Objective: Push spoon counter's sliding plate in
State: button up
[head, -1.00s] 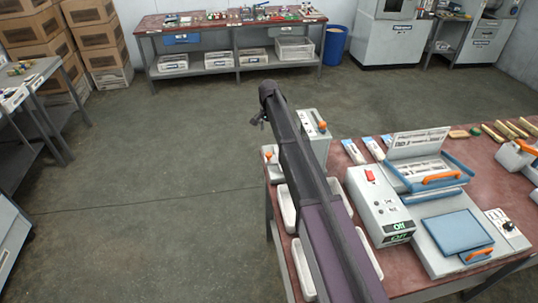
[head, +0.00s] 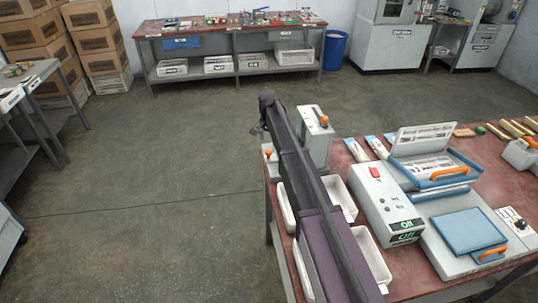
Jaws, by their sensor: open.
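A blue square plate (head: 468,231) with an orange handle (head: 492,254) lies on a pale grey unit at the right of the red-topped bench. It looks like a sliding plate, but I cannot tell from any label which unit is the spoon counter. My gripper (head: 257,129) is small and dark at the far end of my arm, over the left edge of the bench. It is open and well apart from the blue plate. My arm hides part of the bench's left side.
A white box (head: 385,203) with a red switch reads "Off" beside the blue plate's unit. A grey device (head: 315,135) with an orange lever stands near my arm. White trays (head: 372,262) line the bench's left side. The floor (head: 150,180) to the left is open.

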aim_at(268, 151)
jog(key=shift+f+b, duration=2.55)
jog(key=shift+f, duration=0.35)
